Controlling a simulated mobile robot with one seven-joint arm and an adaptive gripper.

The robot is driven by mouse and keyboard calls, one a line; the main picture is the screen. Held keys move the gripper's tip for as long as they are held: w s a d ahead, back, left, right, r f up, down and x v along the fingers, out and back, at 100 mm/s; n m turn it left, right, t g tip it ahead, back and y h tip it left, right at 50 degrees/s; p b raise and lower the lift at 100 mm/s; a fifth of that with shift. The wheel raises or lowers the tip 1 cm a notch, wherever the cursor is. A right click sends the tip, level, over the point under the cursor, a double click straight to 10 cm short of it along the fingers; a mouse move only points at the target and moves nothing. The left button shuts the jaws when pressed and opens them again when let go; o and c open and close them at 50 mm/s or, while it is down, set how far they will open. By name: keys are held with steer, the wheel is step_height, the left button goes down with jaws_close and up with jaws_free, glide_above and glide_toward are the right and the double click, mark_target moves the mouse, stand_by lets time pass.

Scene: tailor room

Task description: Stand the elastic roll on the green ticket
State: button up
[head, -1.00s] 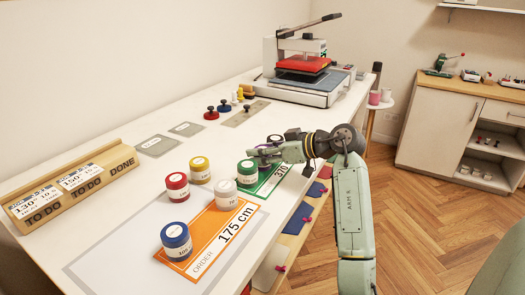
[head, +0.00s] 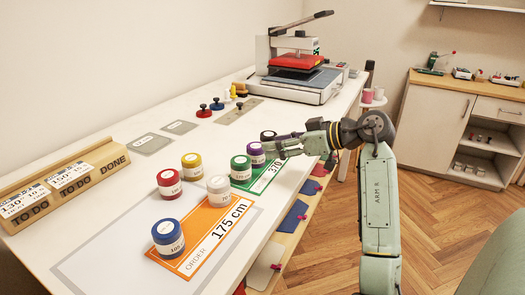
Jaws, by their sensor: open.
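The green ticket (head: 266,183) lies on the white table, its number partly readable as 370. A green-labelled roll (head: 240,169) stands upright at its left end. A purple roll (head: 256,150) stands upright just behind it, at the ticket's far side; I cannot tell whether its base is fully on the ticket. My gripper (head: 272,148) is open, just right of the purple roll. I cannot tell whether a finger touches the roll. A dark roll (head: 267,135) is partly hidden behind the gripper. Which roll is the elastic one is not readable.
An orange order ticket (head: 206,243) marked 175 cm lies nearer, with a blue roll (head: 168,238) and a white roll (head: 219,191) on it. Red (head: 168,183) and yellow (head: 191,166) rolls stand to the left. A heat press (head: 298,68) stands at the far end.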

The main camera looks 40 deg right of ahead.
steer(key=shift+b+v, duration=0.3)
steer(key=shift+v, duration=2.05)
